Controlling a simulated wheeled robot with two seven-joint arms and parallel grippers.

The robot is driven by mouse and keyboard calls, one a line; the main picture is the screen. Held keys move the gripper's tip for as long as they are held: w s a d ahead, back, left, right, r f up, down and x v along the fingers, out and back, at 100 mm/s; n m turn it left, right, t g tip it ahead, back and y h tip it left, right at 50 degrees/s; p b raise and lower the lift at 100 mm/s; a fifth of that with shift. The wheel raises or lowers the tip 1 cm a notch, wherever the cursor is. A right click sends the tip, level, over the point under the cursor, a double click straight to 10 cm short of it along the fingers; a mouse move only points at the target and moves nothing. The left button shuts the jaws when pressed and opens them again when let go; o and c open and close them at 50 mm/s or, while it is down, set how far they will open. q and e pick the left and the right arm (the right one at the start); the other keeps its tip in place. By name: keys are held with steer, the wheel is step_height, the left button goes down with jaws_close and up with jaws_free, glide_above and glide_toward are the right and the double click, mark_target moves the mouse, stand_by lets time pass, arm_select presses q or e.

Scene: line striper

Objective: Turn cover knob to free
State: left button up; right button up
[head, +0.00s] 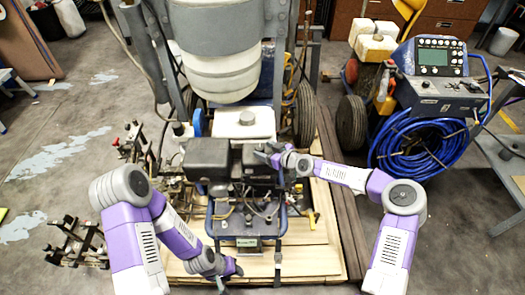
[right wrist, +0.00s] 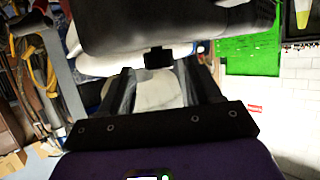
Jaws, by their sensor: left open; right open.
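The engine of the line striper stands in the middle of the head view, with a black box-shaped cover (head: 207,155) on its left side. My right gripper (head: 264,151) is open beside this cover, to its right, over the dark engine parts. I cannot make out the cover knob for certain in the head view. In the right wrist view, a small black block (right wrist: 158,57) shows beyond the open right fingers (right wrist: 163,85); I cannot tell whether it is the knob. Nothing is clearly held. My left gripper (head: 228,276) is open and low at the front, near the pallet.
The machine stands on a wooden pallet (head: 322,250). A large grey and white tank (head: 222,75) rises behind the engine. A blue coiled hose (head: 420,148) and a control console (head: 437,60) are at the right. Metal brackets (head: 78,240) stand on the floor at the left.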

steer(key=shift+x, duration=1)
steer(key=c, duration=1)
steer(key=shift+c, duration=0.2)
steer(key=shift+r, duration=0.1)
